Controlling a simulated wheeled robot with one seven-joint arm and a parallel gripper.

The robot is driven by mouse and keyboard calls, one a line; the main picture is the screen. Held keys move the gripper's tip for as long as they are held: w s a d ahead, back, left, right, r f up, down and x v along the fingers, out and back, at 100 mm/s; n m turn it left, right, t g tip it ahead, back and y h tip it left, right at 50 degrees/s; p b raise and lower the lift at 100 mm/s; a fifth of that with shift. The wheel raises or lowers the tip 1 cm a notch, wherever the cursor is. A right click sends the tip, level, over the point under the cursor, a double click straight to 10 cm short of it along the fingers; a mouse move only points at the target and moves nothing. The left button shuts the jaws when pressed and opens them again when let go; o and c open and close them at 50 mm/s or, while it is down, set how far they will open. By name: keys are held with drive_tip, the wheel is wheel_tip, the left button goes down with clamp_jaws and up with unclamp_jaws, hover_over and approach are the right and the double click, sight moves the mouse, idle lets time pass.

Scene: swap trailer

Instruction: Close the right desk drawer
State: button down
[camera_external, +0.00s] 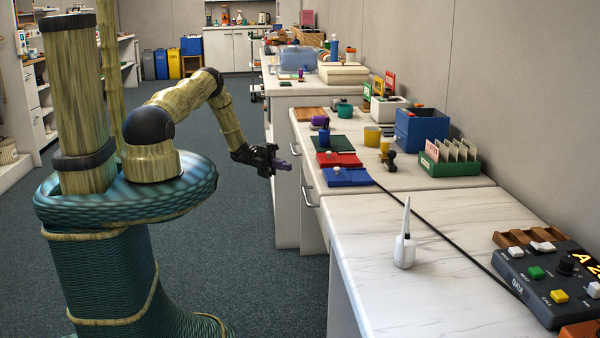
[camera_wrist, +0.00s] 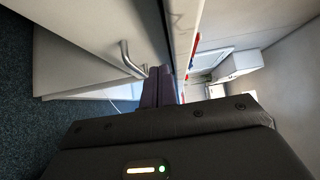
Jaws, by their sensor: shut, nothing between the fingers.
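The white desk (camera_external: 420,232) runs along the right wall, with pale drawer fronts facing the aisle. Two metal bar handles show in the external view: one farther back (camera_external: 294,153) and one nearer (camera_external: 308,195), which I take for the right drawer's. How far that drawer stands out is hard to tell. My gripper (camera_external: 285,165) is at the desk's front side, just below the top's level, with its purple fingers shut and empty. In the wrist view, the fingers (camera_wrist: 159,85) are close to a handle (camera_wrist: 130,60) on a white front; contact is unclear.
The desk top's edge (camera_wrist: 183,40) runs close beside my fingers. On the desk stand a blue tray (camera_external: 348,177), a red tray (camera_external: 338,159), a green card holder (camera_external: 449,160), a white squeeze bottle (camera_external: 405,245) and a control box (camera_external: 550,282). The carpeted aisle (camera_external: 240,215) is clear.

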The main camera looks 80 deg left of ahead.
drive_tip(key=v, duration=0.6)
drive_tip(key=shift+s+b, duration=0.2)
drive_tip(key=shift+b, duration=0.1)
drive_tip(key=shift+a, duration=0.15)
